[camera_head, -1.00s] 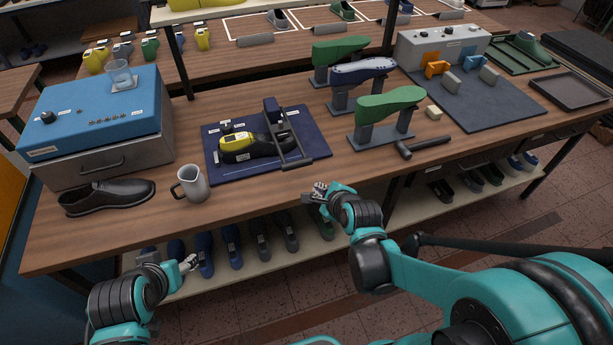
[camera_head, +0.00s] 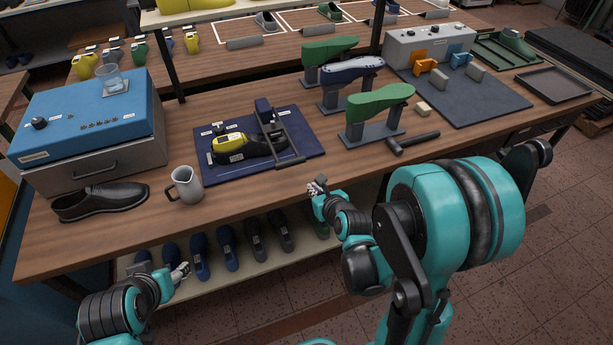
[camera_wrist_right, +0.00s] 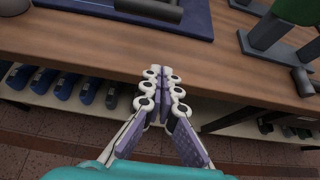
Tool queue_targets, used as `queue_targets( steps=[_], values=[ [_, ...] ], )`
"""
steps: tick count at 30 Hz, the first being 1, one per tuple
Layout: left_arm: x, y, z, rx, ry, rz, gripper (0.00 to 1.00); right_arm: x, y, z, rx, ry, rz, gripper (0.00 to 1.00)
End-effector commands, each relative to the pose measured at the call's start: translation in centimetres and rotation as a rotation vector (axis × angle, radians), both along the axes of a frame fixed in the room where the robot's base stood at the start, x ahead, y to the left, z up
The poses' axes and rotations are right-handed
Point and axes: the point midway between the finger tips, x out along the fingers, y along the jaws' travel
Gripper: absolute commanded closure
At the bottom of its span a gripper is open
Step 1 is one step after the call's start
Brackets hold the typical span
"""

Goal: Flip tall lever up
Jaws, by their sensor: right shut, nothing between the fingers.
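A fixture on a dark blue mat (camera_head: 310,150) holds a black and yellow shoe last (camera_head: 235,150). At its right side a dark blue upright block (camera_head: 265,114) stands, with a grey bar frame (camera_head: 290,162) lying low across the mat. I cannot tell for sure which part is the tall lever. My right gripper (camera_head: 317,187) is at the table's front edge, in front of and to the right of the mat, touching nothing. In the wrist view its fingers (camera_wrist_right: 162,92) are together and empty. My left gripper (camera_head: 180,271) is low in front of the table; its fingers are too small to judge.
A grey jug (camera_head: 187,186) and a black shoe (camera_head: 100,202) stand left of the mat. Green and blue lasts on stands (camera_head: 372,128) and a dark hammer-like tool (camera_head: 412,142) are to the right. Shoes fill the shelf below. The table front before the mat is clear.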

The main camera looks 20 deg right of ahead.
Motion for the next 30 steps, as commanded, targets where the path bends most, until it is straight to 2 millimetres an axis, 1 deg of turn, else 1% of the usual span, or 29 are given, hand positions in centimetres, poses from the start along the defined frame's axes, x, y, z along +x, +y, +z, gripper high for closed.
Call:
queue_targets(
  steps=[5, 9, 16, 18, 21, 25, 30],
  values=[
    [0.0, 0.0, -1.0, 0.000, 0.000, 0.000, 0.45, 2.3, 0.1, -1.6, -0.001, 0.000, 0.003, 1.00],
    [0.0, 0.0, -1.9, 0.000, 0.000, 0.000, 0.45, 4.8, 0.2, -3.2, -0.002, -0.001, 0.002, 1.00],
    [0.0, 0.0, -3.2, 0.000, 0.000, 0.000, 0.45, 8.5, 0.3, -5.4, -0.002, 0.000, 0.002, 1.00],
    [0.0, 0.0, -2.7, 0.000, 0.000, 0.000, 0.45, 8.5, 0.3, -3.7, -0.002, -0.001, 0.001, 1.00],
    [0.0, 0.0, -2.6, 0.000, 0.000, 0.000, 0.45, 8.7, 0.3, -2.4, -0.001, 0.000, 0.002, 1.00],
    [0.0, 0.0, -2.6, 0.000, 0.000, 0.000, 0.45, 8.9, 0.3, -1.4, -0.001, 0.000, 0.002, 1.00],
    [0.0, 0.0, -2.5, 0.000, 0.000, 0.000, 0.45, 9.0, 0.3, -1.0, 0.000, 0.000, 0.001, 1.00]
  ],
)
